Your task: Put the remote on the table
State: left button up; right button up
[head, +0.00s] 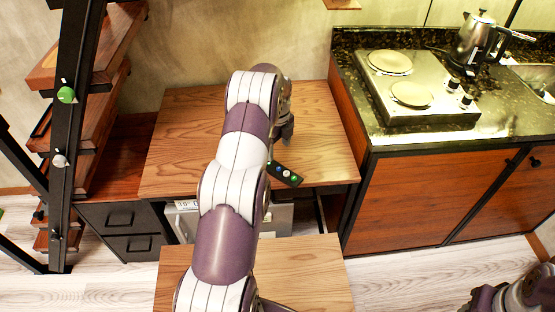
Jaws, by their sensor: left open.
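The remote (285,173) is small and black with coloured buttons. It appears to lie on the wooden table (325,150), close to its front edge and slanted. My left arm reaches over the table from the front. My left gripper (286,133) is open, points down over the table, and is just behind the remote, apart from it. Part of the gripper is hidden behind my own arm. Only a piece of my right arm shows in the bottom right corner; its fingers are not visible.
A second wooden surface (320,275) stands in front, lower in the picture. A kitchen counter with a two-plate hob (415,122) and a kettle (478,42) is on the right. A stair with a black frame (70,130) and dark drawers (130,230) are on the left. The table's right side is clear.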

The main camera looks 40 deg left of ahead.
pick_arm(q)
jog(key=s+d+r+n, duration=0.4)
jog(key=d+r+n, duration=0.1)
jog(key=d, duration=0.2)
jog(key=s+d+r+n, duration=0.4)
jog(key=d, duration=0.3)
jog(key=s+d+n, duration=0.4)
jog(key=s+n, duration=0.1)
jog(key=s, duration=0.2)
jog(key=s+d+r+n+t, duration=0.1)
jog(key=s+d+n, duration=0.3)
jog(key=s, duration=0.4)
jog(key=shift+s+d+r+n, duration=0.2)
jog(key=shift+s+d+n, duration=0.1)
jog(key=shift+d+n, duration=0.15)
jog(key=shift+c, duration=0.2)
